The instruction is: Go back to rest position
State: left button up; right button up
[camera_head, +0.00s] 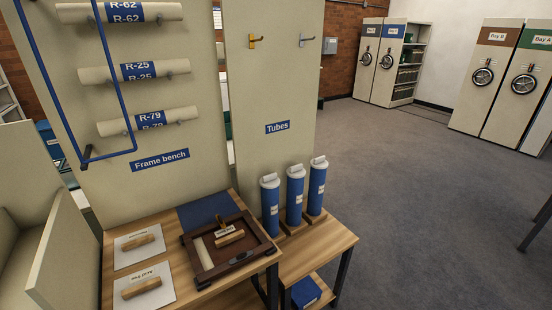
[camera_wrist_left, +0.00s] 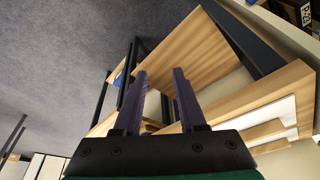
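My left gripper (camera_wrist_left: 158,73) shows only in the left wrist view. Its two dark purple fingers stand apart with nothing between them, so it is open and empty. Wooden shelving or table parts (camera_wrist_left: 190,52) lie beyond the fingertips, and I cannot tell how close they are. Neither of my arms shows in the head view, and my right gripper is in no view.
In the head view, the frame bench (camera_head: 183,286) holds a dark tray (camera_head: 187,240) and two white boards with wooden handles. Blue tubes (camera_head: 295,198) stand on the lower table (camera_head: 330,238) beside it. A panel (camera_head: 270,95) rises behind. Open carpet (camera_head: 430,200) lies to the right.

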pick_arm(q)
notch_tip(320, 180, down, 23)
jog(key=s+g+b, duration=0.1)
jog(key=s+b, duration=0.1)
jog(key=s, duration=0.1)
jog(key=s+a+f+g+b, duration=0.1)
jog(key=s+a+f+b, duration=0.1)
jog(key=s+f, duration=1.4)
jog(key=shift+s+a+f+b, duration=0.15)
jog(key=shift+a+f+b, duration=0.15)
jog(key=shift+a+f, duration=0.2)
jog(key=shift+a, duration=0.1)
